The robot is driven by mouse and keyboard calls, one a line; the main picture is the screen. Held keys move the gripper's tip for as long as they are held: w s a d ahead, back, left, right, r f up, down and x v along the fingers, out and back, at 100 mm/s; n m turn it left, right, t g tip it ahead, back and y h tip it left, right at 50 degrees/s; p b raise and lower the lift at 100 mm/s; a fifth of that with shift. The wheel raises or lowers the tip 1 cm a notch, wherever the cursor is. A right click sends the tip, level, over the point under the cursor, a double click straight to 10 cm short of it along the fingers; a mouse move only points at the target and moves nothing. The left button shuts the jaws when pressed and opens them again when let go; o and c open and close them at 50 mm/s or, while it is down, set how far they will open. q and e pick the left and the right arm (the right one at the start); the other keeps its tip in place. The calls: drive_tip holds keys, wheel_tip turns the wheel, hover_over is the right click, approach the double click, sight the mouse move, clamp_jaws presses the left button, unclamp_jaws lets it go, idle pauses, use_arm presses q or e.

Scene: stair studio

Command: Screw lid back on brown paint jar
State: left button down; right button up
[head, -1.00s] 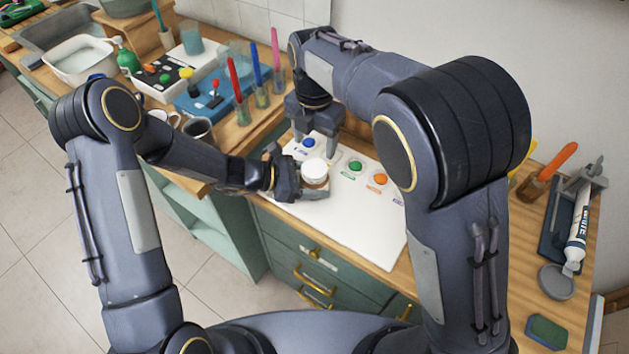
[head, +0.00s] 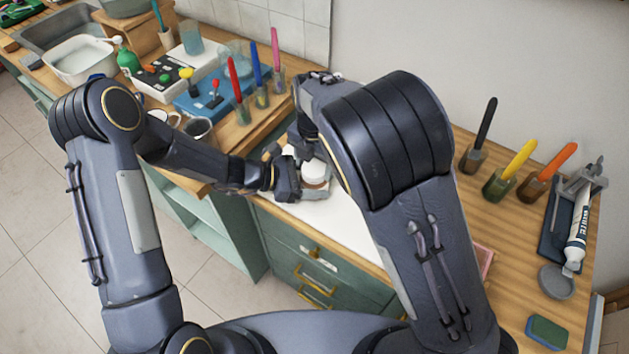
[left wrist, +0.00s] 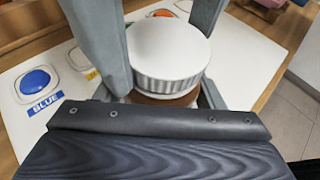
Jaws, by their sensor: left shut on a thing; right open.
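The brown paint jar (left wrist: 155,100) stands upright with a white ribbed lid (left wrist: 168,50) on top; how far the lid is threaded cannot be told. In the head view the lid (head: 315,171) shows at the front left of a white board. My left gripper (head: 296,185) is shut on the jar below the lid, from the left. My right gripper (left wrist: 158,55) is open, with its grey fingers coming down on either side of the lid in the left wrist view; in the head view it is mostly hidden behind my right arm.
Cups with colored brushes (head: 240,105) stand behind on the left. More brush cups (head: 495,183), a paint tube (head: 577,240) and a green sponge (head: 547,332) are on the right. Drawers lie below.

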drive_tip(key=c, duration=0.8)
drive_tip(key=m, duration=0.9)
drive_tip(key=shift+m, duration=0.4)
drive_tip(key=m, duration=0.4)
drive_tip(key=shift+m, duration=0.4)
drive_tip(key=m, duration=0.5)
drive_tip(key=o, duration=1.1)
drive_tip(key=shift+c, duration=0.2)
drive_tip(key=shift+a, duration=0.1)
